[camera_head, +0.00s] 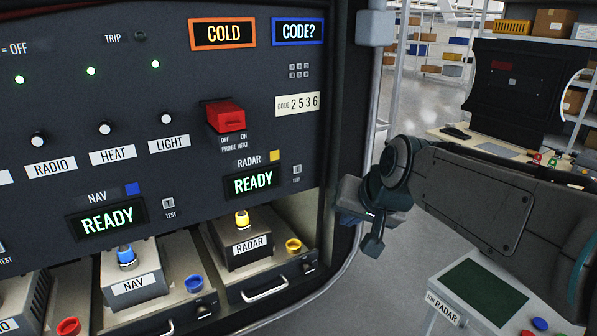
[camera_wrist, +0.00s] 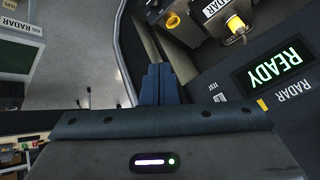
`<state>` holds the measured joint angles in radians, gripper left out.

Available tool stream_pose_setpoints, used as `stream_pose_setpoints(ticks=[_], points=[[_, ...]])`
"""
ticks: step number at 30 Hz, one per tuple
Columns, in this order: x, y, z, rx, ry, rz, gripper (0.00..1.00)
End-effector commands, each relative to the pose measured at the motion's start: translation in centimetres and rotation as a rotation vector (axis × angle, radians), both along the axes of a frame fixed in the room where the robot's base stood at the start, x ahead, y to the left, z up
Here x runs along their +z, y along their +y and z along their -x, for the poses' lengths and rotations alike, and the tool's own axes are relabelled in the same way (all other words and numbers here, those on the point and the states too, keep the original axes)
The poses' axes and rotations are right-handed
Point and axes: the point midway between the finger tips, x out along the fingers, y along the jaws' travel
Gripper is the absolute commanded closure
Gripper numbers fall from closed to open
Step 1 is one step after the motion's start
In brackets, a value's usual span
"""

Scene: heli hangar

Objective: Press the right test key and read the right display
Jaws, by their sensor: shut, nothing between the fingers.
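On the dark panel, the RADAR display (camera_head: 254,182) reads READY in green. Its small test key (camera_head: 297,169) is to its right, above a TEST label. The NAV display (camera_head: 107,219) also reads READY, with its own test key (camera_head: 168,203) to its right. My gripper (camera_head: 373,246) is shut and empty, out to the right of the panel's edge and apart from both keys. In the wrist view, the closed fingers (camera_wrist: 160,83) point toward the floor beside the panel, and the RADAR display (camera_wrist: 274,66) shows at the right.
Above are a COLD display (camera_head: 223,33), a CODE? display (camera_head: 297,32) and a red PROBE HEAT switch cover (camera_head: 226,116). Below, the RADAR unit (camera_head: 241,240) and NAV unit (camera_head: 133,277) sit on trays. A RADAR-labelled board (camera_head: 480,290) stands at lower right. Shelves are behind.

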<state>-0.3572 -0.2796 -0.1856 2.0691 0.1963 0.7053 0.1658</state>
Motion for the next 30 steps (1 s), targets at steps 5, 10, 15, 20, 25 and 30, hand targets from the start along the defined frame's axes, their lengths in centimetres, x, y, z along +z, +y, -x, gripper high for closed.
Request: stream_pose_setpoints(ticks=[5, 10, 15, 20, 25, 30], points=[[2.5, 3.0, -3.6, -0.014, -0.055, -0.081, 1.00], [3.0, 3.4, -4.2, -0.020, -0.067, -0.097, 1.00], [3.0, 3.4, -4.2, -0.019, -0.066, -0.096, 1.00], [3.0, 3.6, -4.4, -0.018, -0.065, -0.095, 1.00], [3.1, 4.5, -5.8, -0.018, -0.063, -0.095, 1.00], [3.2, 5.9, -7.8, -0.017, -0.063, -0.094, 1.00]])
